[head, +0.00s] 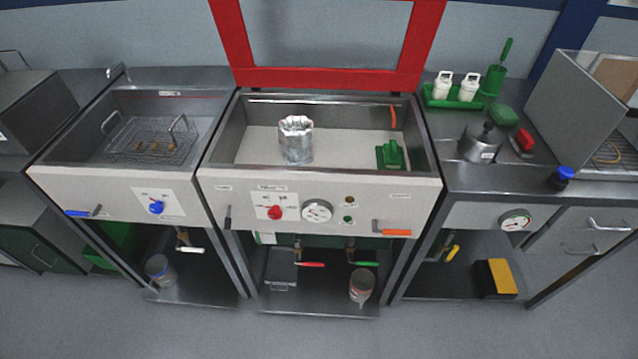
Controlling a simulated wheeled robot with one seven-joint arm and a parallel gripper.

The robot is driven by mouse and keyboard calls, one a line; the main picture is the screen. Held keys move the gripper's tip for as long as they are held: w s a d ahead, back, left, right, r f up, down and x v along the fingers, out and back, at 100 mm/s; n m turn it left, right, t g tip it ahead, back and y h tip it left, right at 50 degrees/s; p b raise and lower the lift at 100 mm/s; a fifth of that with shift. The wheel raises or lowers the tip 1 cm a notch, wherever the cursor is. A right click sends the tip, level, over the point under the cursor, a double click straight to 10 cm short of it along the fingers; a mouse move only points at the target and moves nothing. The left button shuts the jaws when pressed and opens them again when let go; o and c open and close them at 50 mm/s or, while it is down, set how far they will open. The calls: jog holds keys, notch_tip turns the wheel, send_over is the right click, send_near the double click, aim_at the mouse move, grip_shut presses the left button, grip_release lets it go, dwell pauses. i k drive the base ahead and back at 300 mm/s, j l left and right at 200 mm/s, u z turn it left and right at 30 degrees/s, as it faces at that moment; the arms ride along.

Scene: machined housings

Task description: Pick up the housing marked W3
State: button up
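A silvery, ribbed cylindrical housing (296,142) with a jagged top rim stands upright in the middle basin (222,135), left of its centre. A squat grey metal housing (481,146) with a knob on top stands on the right worktop, with a small pale label low on its side. I cannot read a W3 mark on either one. My gripper is not in view.
A green block (391,155) lies in the middle basin's right end. A wire basket (150,138) sits in the left basin. A green tray (452,103) with white bottles, a red-and-black brush (522,140) and a blue-capped item (562,177) crowd the right worktop. A red frame (330,77) stands behind.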

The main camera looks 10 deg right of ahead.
aim_at(296, 139)
jog(key=i+j+z, duration=0.15)
jog(key=i+j, duration=0.3)
jog(key=i+j+z, duration=0.15)
jog(key=i+j, duration=0.25)
jog(key=j, duration=0.15)
jog(key=i+j, duration=0.15)
jog(key=j, duration=0.25)
jog(key=i+j, duration=0.1)
jog(key=j, duration=0.35)
jog(key=i+j, duration=0.15)
jog(key=j, duration=0.25)
jog(key=i+l+z, duration=0.2)
jog(key=l, duration=0.2)
